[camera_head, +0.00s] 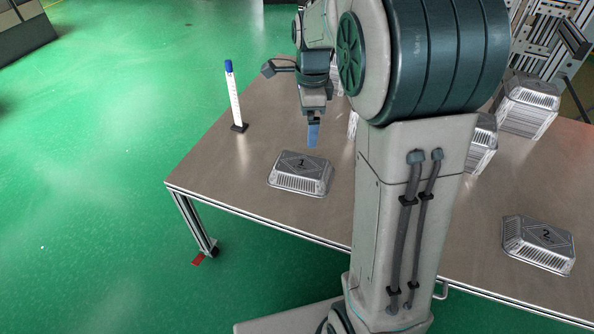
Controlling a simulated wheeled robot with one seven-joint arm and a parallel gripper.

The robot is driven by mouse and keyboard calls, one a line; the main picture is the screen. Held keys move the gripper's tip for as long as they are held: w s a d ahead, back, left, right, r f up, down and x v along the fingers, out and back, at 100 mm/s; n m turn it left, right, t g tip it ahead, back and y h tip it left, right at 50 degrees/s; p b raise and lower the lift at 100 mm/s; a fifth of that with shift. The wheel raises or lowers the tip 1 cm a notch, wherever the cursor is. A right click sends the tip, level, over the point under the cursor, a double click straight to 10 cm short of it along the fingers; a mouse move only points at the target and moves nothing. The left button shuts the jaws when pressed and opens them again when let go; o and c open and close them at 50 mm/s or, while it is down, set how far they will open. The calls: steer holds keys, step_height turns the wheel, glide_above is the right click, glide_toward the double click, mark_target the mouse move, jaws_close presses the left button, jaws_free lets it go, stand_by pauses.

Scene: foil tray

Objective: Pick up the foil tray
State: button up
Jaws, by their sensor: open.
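A silver foil tray marked "1" (301,172) lies upside down on the metal table, left of my arm. A similar foil tray marked "2" (540,244) lies at the right near the front edge. My gripper (313,136) points down above the table, just behind and slightly right of tray 1 in the picture. It is open and apart from the tray, and nothing shows between its jaws. Only one blue fingertip shows clearly. My arm hides the middle of the table.
More foil trays stand stacked (528,108) at the back right, with another stack (482,145) partly behind my arm. A white upright post with a blue top (234,92) stands near the table's left edge. Bare table (230,170) lies left of tray 1.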

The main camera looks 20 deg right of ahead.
steer(key=w+f+m+b, duration=0.2)
steer(key=w+f+m, duration=0.3)
steer(key=f, duration=0.1)
steer(key=b, duration=0.3)
glide_above(301, 164)
steer(key=d, duration=0.1)
steer(key=f, duration=0.8)
steer(key=shift+s, duration=0.3)
steer(key=f+b, duration=0.1)
steer(key=f, duration=0.2)
steer(key=a+f+b, duration=0.1)
steer(key=f, duration=0.1)
steer(key=shift+w+f+b, duration=0.2)
steer(key=shift+w+b, duration=0.1)
steer(key=shift+r, duration=0.1)
steer(key=c, duration=0.7)
